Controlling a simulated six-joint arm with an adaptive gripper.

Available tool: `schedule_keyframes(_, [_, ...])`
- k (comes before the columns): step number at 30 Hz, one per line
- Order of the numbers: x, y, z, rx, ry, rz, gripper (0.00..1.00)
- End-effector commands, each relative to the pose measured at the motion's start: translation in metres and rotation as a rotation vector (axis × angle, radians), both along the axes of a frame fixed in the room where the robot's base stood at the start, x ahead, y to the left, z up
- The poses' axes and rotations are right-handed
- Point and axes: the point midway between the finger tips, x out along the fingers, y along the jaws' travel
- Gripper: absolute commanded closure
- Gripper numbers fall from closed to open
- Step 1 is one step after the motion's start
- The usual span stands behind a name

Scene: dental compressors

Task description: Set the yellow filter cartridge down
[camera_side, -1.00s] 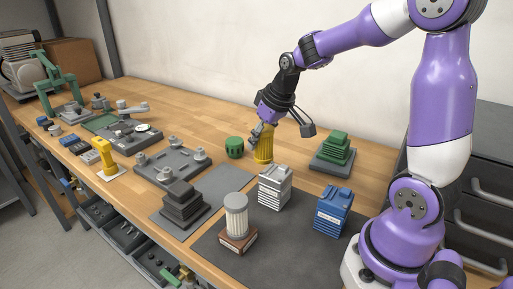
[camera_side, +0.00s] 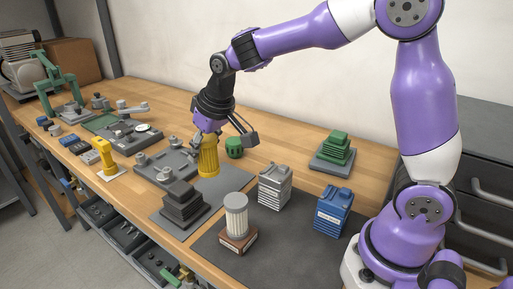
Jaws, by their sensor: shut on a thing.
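The yellow filter cartridge (camera_side: 208,160) is a ribbed upright cylinder. My gripper (camera_side: 208,139) is shut on its top from above. The cartridge is over the back part of the grey mat (camera_side: 222,189), just right of the grey plate with round knobs (camera_side: 162,174). I cannot tell whether its bottom touches the mat or hangs slightly above it.
A green knobbed cap (camera_side: 234,147) stands behind and right of the cartridge. A dark stepped block (camera_side: 180,204), a white filter on a brown base (camera_side: 237,222), a grey block (camera_side: 275,187) and a blue block (camera_side: 333,210) stand nearer. A green stepped block (camera_side: 335,150) is farther right.

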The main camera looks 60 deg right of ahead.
Motion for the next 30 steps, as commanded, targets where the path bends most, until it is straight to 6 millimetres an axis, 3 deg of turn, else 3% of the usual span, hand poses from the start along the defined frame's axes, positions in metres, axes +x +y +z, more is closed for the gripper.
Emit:
schedule_keyframes(3, [0.012,-0.032,-0.021,0.001,0.005,-0.008,0.88])
schedule_keyframes(10, [0.029,-0.068,-0.045,0.001,0.002,-0.003,0.88])
schedule_keyframes(14, [0.032,-0.074,-0.052,0.001,0.002,0.000,0.88])
schedule_keyframes(21, [0.031,-0.073,-0.086,0.001,0.003,0.000,0.88])
schedule_keyframes(30, [0.032,-0.073,-0.088,0.001,-0.001,0.000,0.88])
